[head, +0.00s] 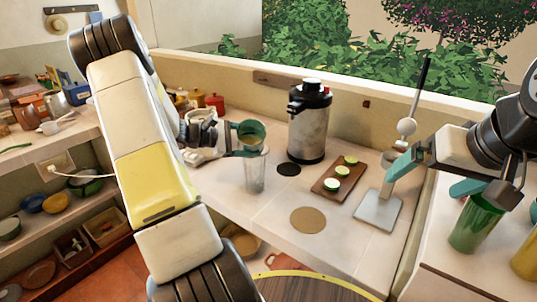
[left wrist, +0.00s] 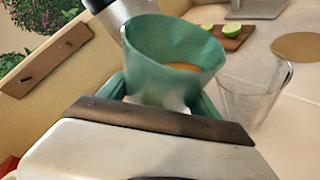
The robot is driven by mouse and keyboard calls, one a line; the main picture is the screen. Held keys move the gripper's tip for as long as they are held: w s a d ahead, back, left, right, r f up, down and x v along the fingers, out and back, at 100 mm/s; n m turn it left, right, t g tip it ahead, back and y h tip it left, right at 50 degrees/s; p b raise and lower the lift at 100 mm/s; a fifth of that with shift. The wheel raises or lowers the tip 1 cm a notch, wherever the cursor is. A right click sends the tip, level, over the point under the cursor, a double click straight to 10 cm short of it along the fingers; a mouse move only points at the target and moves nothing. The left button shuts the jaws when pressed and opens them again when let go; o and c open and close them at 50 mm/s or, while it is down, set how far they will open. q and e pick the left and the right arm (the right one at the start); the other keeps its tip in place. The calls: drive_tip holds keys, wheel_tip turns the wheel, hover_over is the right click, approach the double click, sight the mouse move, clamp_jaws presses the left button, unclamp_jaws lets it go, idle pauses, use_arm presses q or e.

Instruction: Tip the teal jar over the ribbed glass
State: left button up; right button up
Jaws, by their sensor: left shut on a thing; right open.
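The teal jar (head: 251,131) is held above the counter, its open mouth showing in the head view. My left gripper (head: 240,151) is shut on it. In the left wrist view the jar (left wrist: 165,50) shows something orange-brown inside, between the teal fingers (left wrist: 165,95). The clear ribbed glass (head: 255,175) stands upright on the counter, just below the jar. In the left wrist view the glass (left wrist: 248,92) is to the jar's right and looks empty. I see no stream between them. My right gripper (head: 435,174) is open and empty at the right.
A steel urn (head: 309,125) stands behind the glass, with a dark disc (head: 288,169) before it. A board (head: 328,187) with green slices, a cork-coloured disc (head: 308,220) and a grey stand (head: 377,212) lie to the right. A green tumbler (head: 474,226) stands far right.

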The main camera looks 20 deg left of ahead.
sight(258, 124)
use_arm(q)
drive_tip(key=shift+r+m+t, duration=0.9)
drive_tip(key=shift+r+m, duration=0.6)
idle(1.1)
drive_tip(key=shift+s+d+r+m+t+p, duration=0.15)
drive_tip(key=shift+r+m+t+p, duration=0.45)
drive_tip(key=shift+r+m, duration=0.4)
idle(1.2)
drive_tip(key=shift+s+d+r+m, duration=0.2)
drive_tip(key=shift+s+r+m, duration=0.4)
drive_tip(key=shift+m, duration=0.1)
idle(1.4)
drive_tip(key=shift+s+d+r+m+t+h+p, duration=0.15)
drive_tip(key=shift+r+m+t+h+p, duration=0.15)
drive_tip(key=shift+m, duration=0.2)
idle(0.6)
